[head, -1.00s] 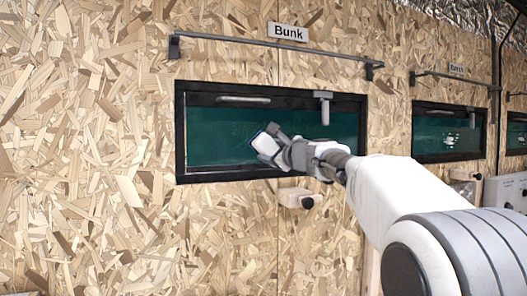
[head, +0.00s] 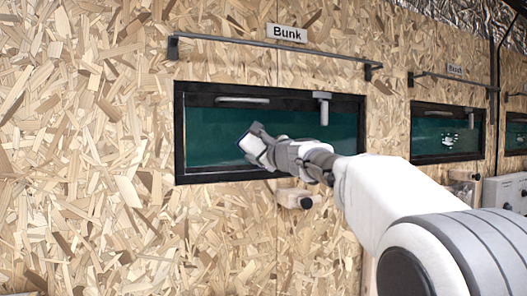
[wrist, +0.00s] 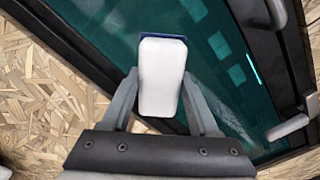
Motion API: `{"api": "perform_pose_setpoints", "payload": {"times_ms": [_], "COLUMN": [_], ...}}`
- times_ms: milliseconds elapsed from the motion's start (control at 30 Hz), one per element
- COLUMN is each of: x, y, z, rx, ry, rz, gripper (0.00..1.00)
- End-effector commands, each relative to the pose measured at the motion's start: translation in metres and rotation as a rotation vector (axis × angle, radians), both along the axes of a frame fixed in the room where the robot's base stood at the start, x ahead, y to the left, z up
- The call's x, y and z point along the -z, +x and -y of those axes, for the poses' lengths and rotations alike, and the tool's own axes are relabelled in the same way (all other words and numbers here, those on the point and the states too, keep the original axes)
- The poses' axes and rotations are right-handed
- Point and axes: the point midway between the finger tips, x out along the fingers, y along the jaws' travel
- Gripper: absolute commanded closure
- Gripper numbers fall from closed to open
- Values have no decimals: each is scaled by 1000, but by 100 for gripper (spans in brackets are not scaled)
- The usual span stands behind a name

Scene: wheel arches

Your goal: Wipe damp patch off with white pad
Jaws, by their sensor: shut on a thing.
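My gripper (head: 262,150) is shut on the white pad (head: 246,143), in front of the dark green pane of the Bunk window (head: 215,130). In the wrist view my gripper (wrist: 160,85) holds the white pad (wrist: 162,72) between its two fingers, with a blue layer at the pad's far end. Whether the pad touches the glass I cannot tell. A faint whitish streaky patch (wrist: 233,108) shows on the pane to the right of the pad in the wrist view. In the head view my gripper and arm hide part of the pane.
The window has a black frame (head: 180,135), a grey handle bar (head: 242,100) and a latch (head: 323,105). A rail (head: 270,48) runs above it, and a small wooden block with a black knob (head: 295,198) sits below. A second window (head: 425,135) with whitish marks is at right.

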Motion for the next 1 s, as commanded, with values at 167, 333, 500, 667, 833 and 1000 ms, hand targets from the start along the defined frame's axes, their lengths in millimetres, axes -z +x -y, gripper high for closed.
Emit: {"api": "perform_pose_setpoints", "payload": {"times_ms": [167, 333, 500, 667, 833, 1000], "x": [2, 3, 2, 1, 1, 1], "y": [-3, -17, -33, -47, -55, -55], "z": [-3, 5, 12, 19, 22, 22], "rx": [-8, -5, -3, -2, -3, -2], "ry": [2, 1, 1, 0, 1, 1], "rz": [-3, -1, 0, 1, 0, -1], "gripper": [84, 84, 84, 84, 84, 84]}}
